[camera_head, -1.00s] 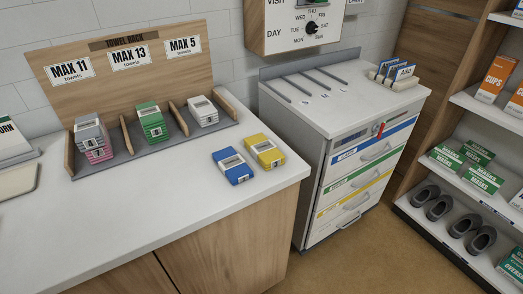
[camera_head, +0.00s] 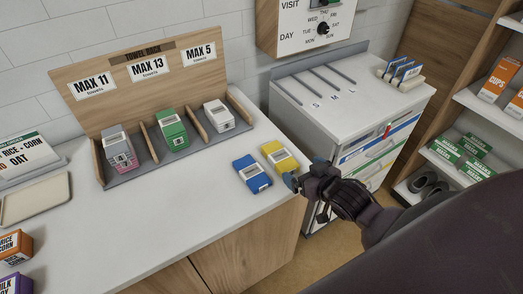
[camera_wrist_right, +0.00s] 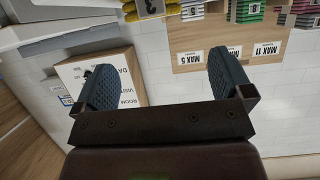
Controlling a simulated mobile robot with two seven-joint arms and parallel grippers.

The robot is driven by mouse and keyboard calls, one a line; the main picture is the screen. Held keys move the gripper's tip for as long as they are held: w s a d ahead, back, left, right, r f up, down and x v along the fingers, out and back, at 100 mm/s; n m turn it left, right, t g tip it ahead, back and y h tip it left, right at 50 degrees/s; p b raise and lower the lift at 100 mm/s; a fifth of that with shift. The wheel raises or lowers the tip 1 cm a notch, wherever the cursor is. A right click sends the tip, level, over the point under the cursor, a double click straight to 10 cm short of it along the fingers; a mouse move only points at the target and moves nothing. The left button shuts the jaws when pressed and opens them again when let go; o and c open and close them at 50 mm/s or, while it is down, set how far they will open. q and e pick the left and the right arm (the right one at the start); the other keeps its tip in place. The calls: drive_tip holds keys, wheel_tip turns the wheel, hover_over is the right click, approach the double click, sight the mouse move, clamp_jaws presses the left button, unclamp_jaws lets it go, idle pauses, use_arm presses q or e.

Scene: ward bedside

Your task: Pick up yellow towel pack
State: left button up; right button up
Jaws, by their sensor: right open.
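The yellow towel pack (camera_head: 280,157) lies flat on the white counter near its right edge. My right gripper (camera_head: 304,174) has come in from the right and is just right of and in front of the pack, open and apparently apart from it. In the right wrist view the open jaws (camera_wrist_right: 164,75) have nothing between them. The yellow pack shows there only partly, at the top edge (camera_wrist_right: 150,9), beyond the fingertips. My left gripper is not in view.
A blue pack (camera_head: 252,174) lies close left of the yellow one. The towel rack (camera_head: 148,80) behind holds grey, pink, green and white packs. A drawer cabinet (camera_head: 340,100) stands to the right. A beige tray (camera_head: 36,200) and boxes are at the left.

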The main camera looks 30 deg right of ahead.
sight(284, 160)
drive_tip(key=x, duration=0.5)
drive_tip(key=shift+w+d+f, duration=0.1)
drive_tip(key=shift+f, duration=0.05)
drive_tip(key=shift+f+p+x, duration=0.2)
drive_tip(key=shift+x, duration=1.1)
drive_tip(key=shift+f+p+x, duration=0.15)
drive_tip(key=shift+f+x, duration=0.05)
drive_tip(key=shift+x, duration=1.05)
drive_tip(key=shift+d, duration=0.1)
drive_tip(key=c, duration=1)
drive_tip(key=shift+r, duration=0.1)
drive_tip(key=shift+c, duration=0.2)
